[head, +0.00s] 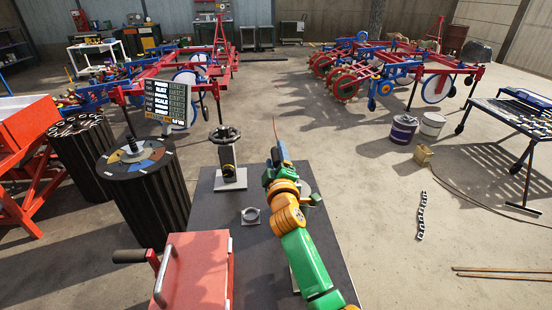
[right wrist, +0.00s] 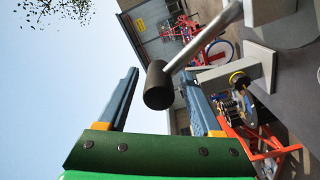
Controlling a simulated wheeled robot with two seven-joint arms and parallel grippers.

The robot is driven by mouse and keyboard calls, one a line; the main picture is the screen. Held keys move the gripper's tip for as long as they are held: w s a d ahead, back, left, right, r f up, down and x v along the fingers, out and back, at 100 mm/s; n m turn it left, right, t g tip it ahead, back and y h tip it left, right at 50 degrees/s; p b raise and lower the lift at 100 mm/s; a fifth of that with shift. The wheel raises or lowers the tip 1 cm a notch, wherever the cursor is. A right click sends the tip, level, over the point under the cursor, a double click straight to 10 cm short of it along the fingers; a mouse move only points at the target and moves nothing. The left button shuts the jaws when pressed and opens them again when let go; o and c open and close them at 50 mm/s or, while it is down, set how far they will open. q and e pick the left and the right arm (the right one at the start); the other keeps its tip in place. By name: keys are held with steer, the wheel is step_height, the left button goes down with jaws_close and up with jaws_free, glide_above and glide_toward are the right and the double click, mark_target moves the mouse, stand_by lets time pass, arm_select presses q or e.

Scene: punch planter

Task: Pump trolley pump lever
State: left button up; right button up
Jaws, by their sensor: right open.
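The pump lever is a silver rod with a black cylindrical grip (right wrist: 158,86). In the right wrist view it slants from the upper right to near the middle. The grip shows between my right gripper's two blue-grey fingers, near their tips. The fingers are apart and not closed on it; I cannot tell its exact depth between them. In the head view my right gripper (head: 279,153) is above the dark trolley top (head: 212,208), and my arm hides the lever there. My left gripper is not in view.
A red box (head: 200,272) with a black-gripped handle is at the front. A dark drum (head: 155,205) stands left. Floor on the right is mostly open.

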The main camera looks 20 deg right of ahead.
steer(key=v, duration=0.7)
stand_by(0.5)
steer(key=n+p, duration=0.1)
steer(key=n, duration=0.3)
steer(key=n+p, duration=0.1)
steer(key=n, duration=0.3)
steer(key=n+p, duration=0.1)
steer(key=n, duration=0.4)
steer(key=shift+s+a+r, duration=0.1)
steer(key=shift+s+r, duration=0.1)
steer(key=shift+r, duration=0.1)
steer(key=w+n, duration=0.2)
steer(key=n, duration=0.1)
steer(key=w+d+n, duration=0.1)
steer(key=w+n, duration=0.1)
steer(key=n, duration=0.1)
steer(key=w+d+n, duration=0.1)
steer(key=w+n, duration=0.1)
steer(key=n, duration=0.1)
steer(key=shift+w+f, duration=0.1)
steer(key=shift+f, duration=0.3)
